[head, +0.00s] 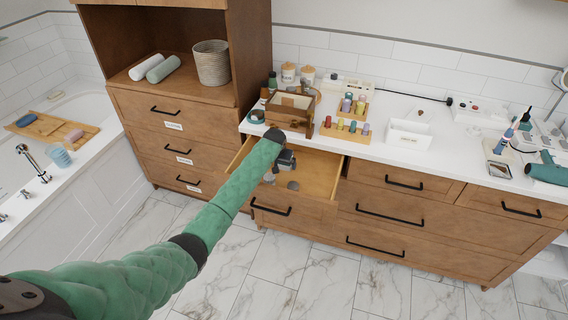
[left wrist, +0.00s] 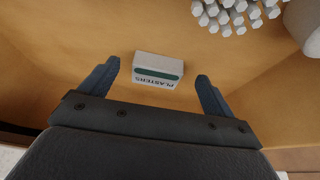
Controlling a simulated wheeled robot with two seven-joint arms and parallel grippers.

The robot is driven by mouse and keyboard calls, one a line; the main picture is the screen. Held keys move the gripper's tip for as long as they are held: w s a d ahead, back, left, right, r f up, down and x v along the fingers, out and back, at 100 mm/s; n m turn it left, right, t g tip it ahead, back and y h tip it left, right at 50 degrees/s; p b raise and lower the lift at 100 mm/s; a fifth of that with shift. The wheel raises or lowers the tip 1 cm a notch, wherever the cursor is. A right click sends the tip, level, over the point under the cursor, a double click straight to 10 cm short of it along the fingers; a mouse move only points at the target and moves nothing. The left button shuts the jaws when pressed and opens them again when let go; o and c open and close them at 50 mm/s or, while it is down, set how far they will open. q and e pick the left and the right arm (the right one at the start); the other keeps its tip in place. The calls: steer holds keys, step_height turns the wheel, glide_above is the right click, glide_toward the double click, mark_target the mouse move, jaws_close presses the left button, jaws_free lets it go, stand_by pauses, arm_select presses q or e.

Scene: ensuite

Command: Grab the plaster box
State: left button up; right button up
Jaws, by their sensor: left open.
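The plaster box (left wrist: 158,68), small and white with a green band and the word PLASTERS, lies on the wooden floor of the open drawer (head: 320,172). In the left wrist view it sits between and a little beyond the fingertips of my left gripper (left wrist: 157,75). The gripper is open, with a finger to each side of the box and clear gaps. In the head view my left gripper (head: 285,161) reaches down into the drawer, and I cannot make out the box there. My right gripper is not in view.
A bundle of white sticks (left wrist: 235,12) and a pale round object (left wrist: 303,22) lie near the box in the drawer. The countertop (head: 375,150) above holds a wooden box (head: 290,112), colourful bottles on stands and a white holder (head: 408,134).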

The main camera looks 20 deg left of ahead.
arm_select(q)
steer(key=shift+x, duration=1.2)
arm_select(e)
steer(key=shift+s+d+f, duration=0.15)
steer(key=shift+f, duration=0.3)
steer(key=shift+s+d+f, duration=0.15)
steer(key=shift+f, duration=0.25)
arm_select(q)
steer(key=shift+d, duration=0.1)
steer(key=c, duration=1.1)
steer(key=shift+o, duration=0.2)
steer(key=shift+r, duration=0.15)
